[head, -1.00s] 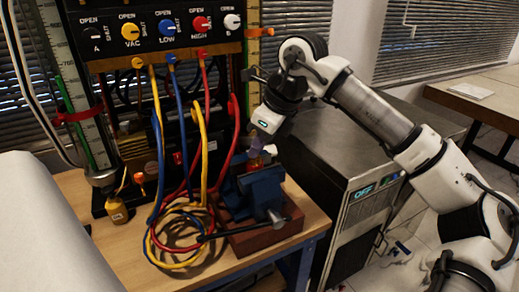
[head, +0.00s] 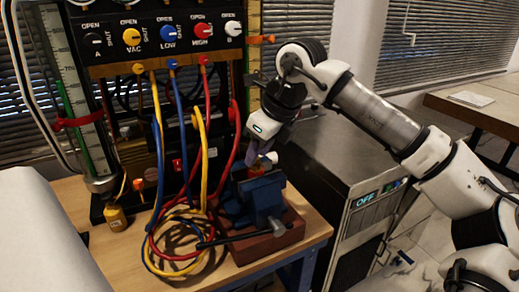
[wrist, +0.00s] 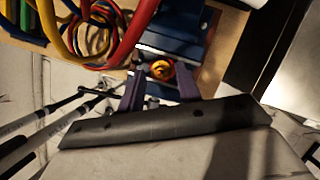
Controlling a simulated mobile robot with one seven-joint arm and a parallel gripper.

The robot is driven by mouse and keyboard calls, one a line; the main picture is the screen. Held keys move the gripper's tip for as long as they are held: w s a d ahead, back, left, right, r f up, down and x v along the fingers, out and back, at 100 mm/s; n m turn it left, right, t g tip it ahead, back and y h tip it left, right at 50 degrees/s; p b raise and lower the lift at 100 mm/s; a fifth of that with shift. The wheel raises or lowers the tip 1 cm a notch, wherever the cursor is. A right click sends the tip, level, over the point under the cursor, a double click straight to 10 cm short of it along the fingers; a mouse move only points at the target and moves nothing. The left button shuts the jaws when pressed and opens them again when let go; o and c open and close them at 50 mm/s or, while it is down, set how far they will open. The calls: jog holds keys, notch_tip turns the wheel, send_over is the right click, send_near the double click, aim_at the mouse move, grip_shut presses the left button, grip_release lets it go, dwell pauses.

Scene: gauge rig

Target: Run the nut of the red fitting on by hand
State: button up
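A round brass-orange fitting (wrist: 161,69) sits at the blue vise (wrist: 178,40) in the wrist view. In the head view the vise (head: 262,196) stands on the bench, and a small red-orange part (head: 256,170) shows at its top, partly hidden by my fingers. My gripper (head: 252,157) points down just above the vise. In the wrist view its two purple fingers (wrist: 161,90) stand apart, with the fitting showing in line with the gap between them. Whether they touch it cannot be told. A small pale part (head: 270,157) shows right of the fingers; what it is is unclear.
Red, blue and yellow hoses hang from the valve panel (head: 165,32) and lie coiled (head: 175,250) left of the vise. A grey cabinet (head: 345,160) stands close on the right.

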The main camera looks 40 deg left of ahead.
jog(key=shift+r, duration=0.1)
jog(key=v, duration=1.3)
jog(key=shift+r, duration=0.25)
jog(key=shift+w+d, duration=0.1)
